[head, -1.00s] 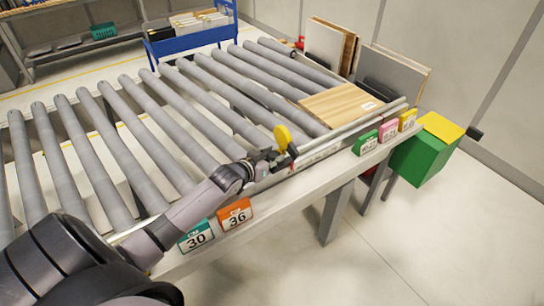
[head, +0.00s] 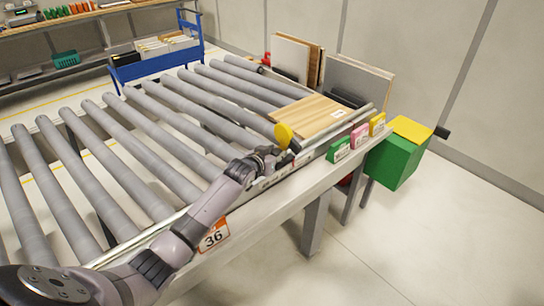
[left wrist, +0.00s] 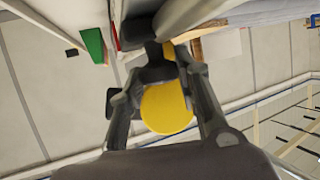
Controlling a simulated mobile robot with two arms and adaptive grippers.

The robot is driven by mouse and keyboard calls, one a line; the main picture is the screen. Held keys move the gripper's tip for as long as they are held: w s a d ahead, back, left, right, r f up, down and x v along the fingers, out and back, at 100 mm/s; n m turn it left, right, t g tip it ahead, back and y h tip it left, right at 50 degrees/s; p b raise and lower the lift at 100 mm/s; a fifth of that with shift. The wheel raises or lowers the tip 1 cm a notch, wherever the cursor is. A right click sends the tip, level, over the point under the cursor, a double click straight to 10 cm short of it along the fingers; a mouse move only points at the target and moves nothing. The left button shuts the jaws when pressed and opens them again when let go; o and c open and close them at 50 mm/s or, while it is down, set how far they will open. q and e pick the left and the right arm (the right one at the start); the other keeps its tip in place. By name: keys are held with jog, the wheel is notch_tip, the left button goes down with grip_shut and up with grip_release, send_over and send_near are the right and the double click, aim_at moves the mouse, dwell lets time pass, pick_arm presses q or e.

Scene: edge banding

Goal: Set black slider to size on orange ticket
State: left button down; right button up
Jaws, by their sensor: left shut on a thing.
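The black slider (head: 295,146) with its yellow disc (head: 284,133) sits on the rail along the front edge of the roller table. My left gripper (head: 270,156) is shut on the black slider, at the disc's near side. In the left wrist view the yellow disc (left wrist: 166,108) shows between the fingers, with dark slider parts (left wrist: 155,70) beyond it. The orange ticket (head: 214,236) reads 36 and stands on the front ledge, near and left of the slider, beside my left arm. The rail's scale is too small to read. My right gripper is out of view.
Green (head: 339,150), pink (head: 360,136) and yellow (head: 377,124) tickets stand farther right on the ledge. A wooden board (head: 308,115) lies on the rollers beyond the slider. A green box (head: 398,160) is at the table's right end.

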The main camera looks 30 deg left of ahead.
pick_arm(q)
jog(key=c, duration=1.2)
grip_release()
jog(key=shift+c, duration=0.2)
jog(key=shift+o, duration=0.2)
jog(key=v, duration=1.2)
